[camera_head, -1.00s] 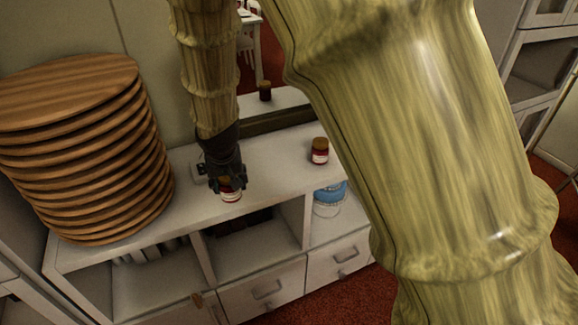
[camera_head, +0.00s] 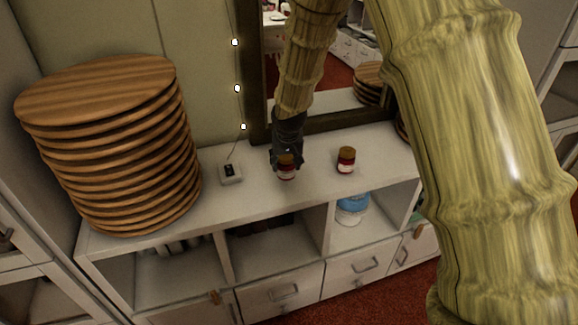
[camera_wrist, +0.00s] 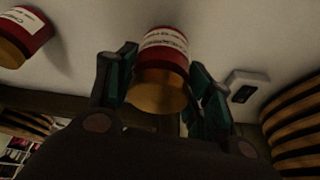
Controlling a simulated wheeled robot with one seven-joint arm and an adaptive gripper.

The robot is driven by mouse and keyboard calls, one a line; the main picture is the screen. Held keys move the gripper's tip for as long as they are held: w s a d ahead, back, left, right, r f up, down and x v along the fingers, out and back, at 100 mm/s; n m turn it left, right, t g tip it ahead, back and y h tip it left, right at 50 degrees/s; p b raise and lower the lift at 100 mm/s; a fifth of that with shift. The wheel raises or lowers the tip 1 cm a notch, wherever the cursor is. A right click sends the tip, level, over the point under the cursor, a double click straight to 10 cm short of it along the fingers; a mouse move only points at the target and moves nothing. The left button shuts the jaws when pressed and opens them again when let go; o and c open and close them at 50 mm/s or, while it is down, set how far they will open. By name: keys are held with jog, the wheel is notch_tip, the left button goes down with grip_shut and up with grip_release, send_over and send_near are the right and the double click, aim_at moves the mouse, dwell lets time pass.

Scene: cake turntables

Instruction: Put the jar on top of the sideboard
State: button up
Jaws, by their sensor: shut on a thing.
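A small red jar (camera_head: 286,173) with a white label and brown lid is between the fingers of my gripper (camera_head: 287,158). In the wrist view my gripper (camera_wrist: 160,95) has a finger on each side of this jar (camera_wrist: 163,52), shut on it. The jar is upright, at or just above the white top of the sideboard (camera_head: 250,192); I cannot tell whether its base touches. A second, similar jar (camera_head: 346,160) stands on the sideboard top to the right; it also shows at the upper left of the wrist view (camera_wrist: 22,35).
A tall stack of round wooden boards (camera_head: 110,150) stands on the sideboard's left end. A small white box (camera_head: 230,172) with a light cord lies left of my gripper. A dark-framed mirror (camera_head: 255,100) stands behind. Open shelves below hold a blue-and-white container (camera_head: 352,208).

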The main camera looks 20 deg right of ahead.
aim_at(289, 167)
jog(key=shift+w+d, duration=0.3)
jog(key=shift+d, duration=0.05)
jog(key=shift+w+d+f+p, duration=0.15)
jog(key=shift+f+p, duration=0.1)
jog(key=shift+f, duration=0.65)
jog(key=shift+s+d+f+p, duration=0.1)
jog(key=shift+f+p, duration=0.1)
jog(key=shift+f, duration=0.7)
jog(key=o, duration=1.1)
jog(key=shift+f, duration=0.1)
jog(key=shift+o, duration=0.2)
jog(key=b+v, duration=0.1)
jog(key=v, duration=1.1)
jog(key=shift+w, duration=0.1)
